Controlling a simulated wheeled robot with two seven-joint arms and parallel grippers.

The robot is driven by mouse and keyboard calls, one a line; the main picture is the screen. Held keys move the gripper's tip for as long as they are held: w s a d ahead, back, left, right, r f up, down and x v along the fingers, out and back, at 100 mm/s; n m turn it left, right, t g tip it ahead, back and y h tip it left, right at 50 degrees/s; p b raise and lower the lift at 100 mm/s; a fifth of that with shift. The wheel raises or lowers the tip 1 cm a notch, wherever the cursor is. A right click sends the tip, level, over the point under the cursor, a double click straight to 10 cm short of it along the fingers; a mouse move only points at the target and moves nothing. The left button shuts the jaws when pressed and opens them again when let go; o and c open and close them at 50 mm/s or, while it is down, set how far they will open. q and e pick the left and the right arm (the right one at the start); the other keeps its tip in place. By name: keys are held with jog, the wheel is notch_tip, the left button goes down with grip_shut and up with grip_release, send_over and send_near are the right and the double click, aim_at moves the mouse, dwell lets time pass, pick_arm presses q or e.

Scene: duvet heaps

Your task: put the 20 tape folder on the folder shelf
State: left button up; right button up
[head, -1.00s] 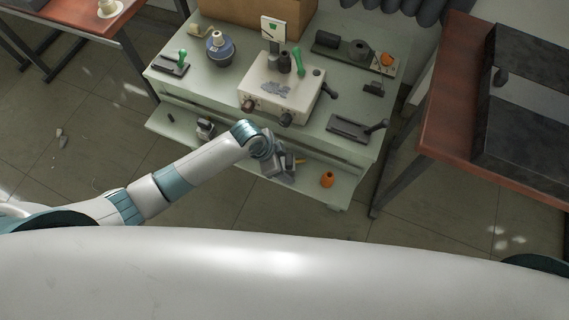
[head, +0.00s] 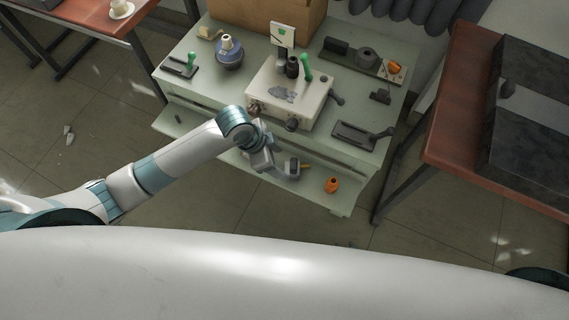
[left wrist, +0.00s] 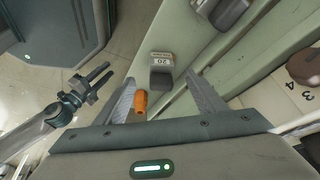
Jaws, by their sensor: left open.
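In the left wrist view, a small dark grey block with a white tag reading 20 (left wrist: 161,62) lies ahead of my left gripper (left wrist: 165,95). I take it for the 20 tape folder. The gripper's two fingers are apart, with nothing clamped between them. An orange object (left wrist: 140,106) shows beside the left finger. In the head view my left gripper (head: 287,168) is over the low front ledge of the green desk, and the tagged block cannot be made out there. A dark pronged end (left wrist: 88,88), apparently my right gripper, shows in the left wrist view. I cannot tell which surface is the folder shelf.
The green desk (head: 222,85) holds a pale control box (head: 290,95), a blue-grey pot (head: 229,55) and dark stamp-like tools. An orange pot (head: 331,185) stands on its low ledge, right of my gripper. A red-brown table (head: 458,110) stands at right. The floor in front is open.

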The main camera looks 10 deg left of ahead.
pick_arm(q)
jog(key=shift+v, duration=1.8)
dwell(0.4)
